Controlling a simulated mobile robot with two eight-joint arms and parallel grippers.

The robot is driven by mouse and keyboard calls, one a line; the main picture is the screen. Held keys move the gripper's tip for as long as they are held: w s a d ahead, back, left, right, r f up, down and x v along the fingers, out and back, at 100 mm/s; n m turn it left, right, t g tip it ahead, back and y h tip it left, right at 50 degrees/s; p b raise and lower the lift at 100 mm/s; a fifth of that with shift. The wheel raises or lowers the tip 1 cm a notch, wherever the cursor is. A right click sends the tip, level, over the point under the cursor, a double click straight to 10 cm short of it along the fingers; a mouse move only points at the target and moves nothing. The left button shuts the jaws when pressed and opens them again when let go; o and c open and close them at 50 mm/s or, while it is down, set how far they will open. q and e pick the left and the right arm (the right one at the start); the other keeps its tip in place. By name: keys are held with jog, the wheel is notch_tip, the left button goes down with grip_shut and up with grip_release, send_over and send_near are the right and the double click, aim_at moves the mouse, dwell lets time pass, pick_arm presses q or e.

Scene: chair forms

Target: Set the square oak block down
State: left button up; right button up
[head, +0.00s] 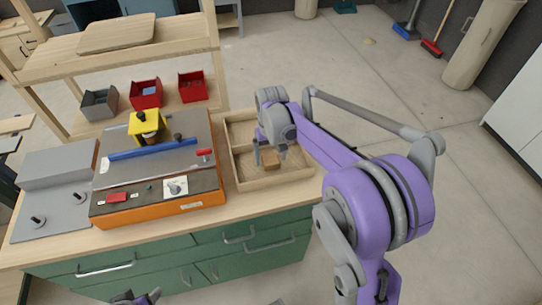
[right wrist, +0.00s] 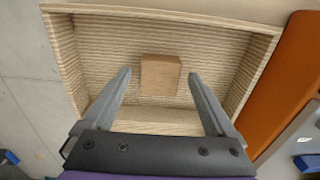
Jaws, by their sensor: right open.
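The square oak block (head: 273,159) lies in the front compartment of a wooden tray (head: 265,184) on the bench. In the right wrist view the block (right wrist: 160,74) rests on the tray's ribbed floor, with bare floor around it. My right gripper (head: 270,158) is over the tray. It is open, with its fingertips (right wrist: 160,76) apart on either side of the block and a clear gap to each side. My left gripper (head: 136,298) shows only in part at the bottom edge, and its jaws cannot be made out.
An orange-sided machine (head: 160,203) with a blue bar and yellow head stands left of the tray. Red bins (head: 146,94) and a grey bin (head: 99,104) stand behind it. A wooden shelf (head: 130,48) rises at the back. Open floor lies right of the bench.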

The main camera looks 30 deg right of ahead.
aim_at(271, 160)
notch_tip(271, 160, up, 12)
jog(key=f, duration=0.1)
jog(key=s+a+f+n+t, duration=0.1)
jog(key=s+a+f, duration=0.1)
jog(key=s, duration=0.5)
jog(key=s+a+f+t, duration=0.2)
jog(key=s+a+f, duration=0.1)
jog(key=s, duration=0.5)
jog(key=s+a+f+n+t, duration=0.1)
jog(key=s+a+f+t, duration=0.1)
jog(key=s, duration=0.5)
jog(key=shift+s+a+f+n+p, duration=0.4)
jog(key=shift+a+f, duration=0.35)
jog(key=shift+a, duration=0.5)
jog(key=shift+w, duration=0.15)
